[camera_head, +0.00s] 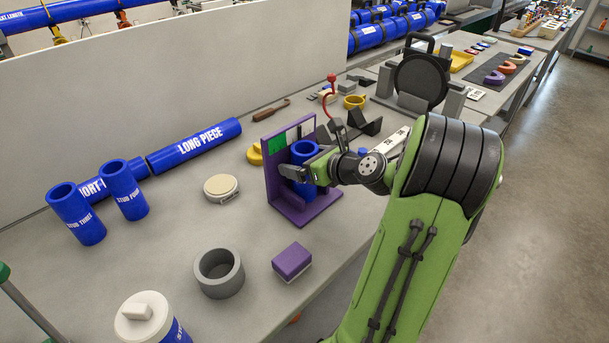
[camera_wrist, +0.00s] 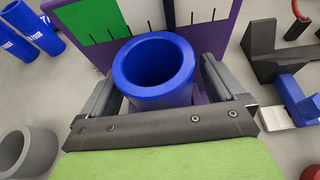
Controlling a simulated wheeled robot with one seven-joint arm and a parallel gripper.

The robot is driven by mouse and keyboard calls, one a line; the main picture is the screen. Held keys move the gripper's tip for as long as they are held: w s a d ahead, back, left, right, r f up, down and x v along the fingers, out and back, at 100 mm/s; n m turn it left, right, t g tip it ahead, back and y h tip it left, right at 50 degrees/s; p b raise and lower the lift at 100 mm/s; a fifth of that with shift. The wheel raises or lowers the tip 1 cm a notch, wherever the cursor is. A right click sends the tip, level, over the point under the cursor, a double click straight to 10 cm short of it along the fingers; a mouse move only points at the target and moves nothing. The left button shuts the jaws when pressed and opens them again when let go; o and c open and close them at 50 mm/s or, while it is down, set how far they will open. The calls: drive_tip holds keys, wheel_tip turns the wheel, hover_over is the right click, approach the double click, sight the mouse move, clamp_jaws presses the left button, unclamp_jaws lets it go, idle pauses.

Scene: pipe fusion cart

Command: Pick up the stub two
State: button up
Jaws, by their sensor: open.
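A blue stub (camera_head: 304,152) stands upright in a purple stand (camera_head: 290,207) with a green-and-white scale on its back plate. No label shows on it, so I cannot confirm that it is stub two. My gripper (camera_head: 301,173) is at the stub, reaching in from the right. In the wrist view the stub (camera_wrist: 153,99) is between the two fingers of my gripper (camera_wrist: 158,88), open-mouthed end up. The fingers are open, one on each side of it. Stub three (camera_head: 77,215) and stub four (camera_head: 124,190) stand at the left.
The blue long piece (camera_head: 195,144) and short piece (camera_head: 97,188) lie behind. A grey ring (camera_head: 219,273), purple block (camera_head: 292,261), cream disc (camera_head: 221,188) and white-lidded container (camera_head: 143,318) stand around the purple stand. Black V-shaped blocks (camera_head: 360,125) are behind my gripper.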

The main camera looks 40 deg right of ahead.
drive_tip(key=shift+r, duration=0.1)
drive_tip(key=c, duration=1.3)
drive_tip(key=shift+r, duration=0.1)
wheel_tip(320, 180, up, 28)
drive_tip(key=p, duration=1.2)
drive_tip(key=shift+p, duration=0.35)
